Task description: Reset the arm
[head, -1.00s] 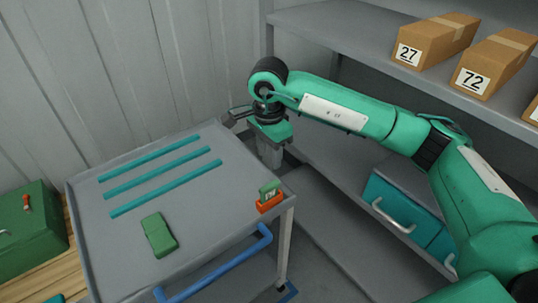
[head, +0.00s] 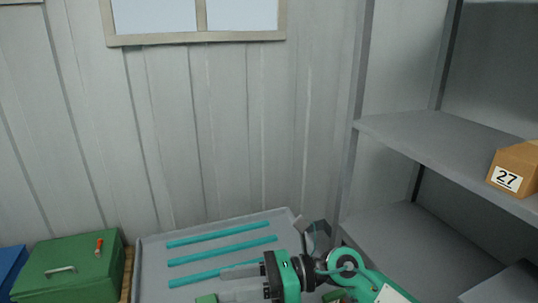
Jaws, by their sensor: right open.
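My right arm comes in from the lower right. Its gripper (head: 238,284) is over the front part of the grey cart top (head: 150,270), with its fingers pointing left. The gripper is open, and I see nothing held between the fingers. Several teal strips, such as this one (head: 222,249), lie on the cart behind it. The gripper partly covers the nearest strip. A bit of a green block (head: 207,299) shows at the bottom edge, mostly cut off. My left gripper is out of view.
A green toolbox (head: 70,270) stands left of the cart, with a blue box (head: 10,268) beside it. Grey shelves (head: 440,150) on the right hold a carton marked 27 (head: 512,172). A panelled wall with a window is behind. The space above the cart is clear.

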